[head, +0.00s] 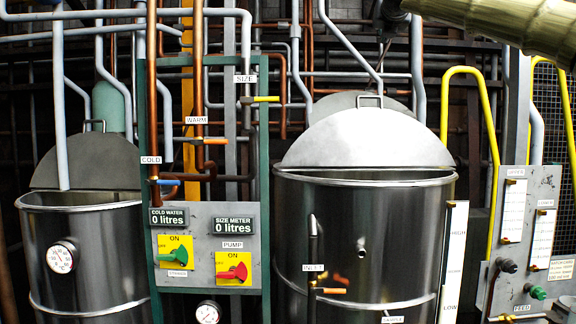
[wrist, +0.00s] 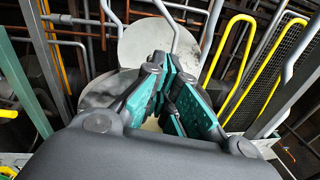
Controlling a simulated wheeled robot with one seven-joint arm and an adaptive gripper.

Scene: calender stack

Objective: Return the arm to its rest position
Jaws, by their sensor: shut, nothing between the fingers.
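My gripper (wrist: 172,82) shows in the wrist view, with dark links and teal finger pads. It is shut and holds nothing. It points towards pipework and a pale rounded metal surface (wrist: 145,42) behind it. I cannot tell how far it is from them. The gripper is not clearly visible in the head view.
The head view shows a steel tank (head: 365,235) in the middle and another (head: 90,250) at the left. A green-framed control panel (head: 208,212) with valves stands between them. Yellow rails (head: 490,120) and a grey valve board (head: 525,235) are at the right.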

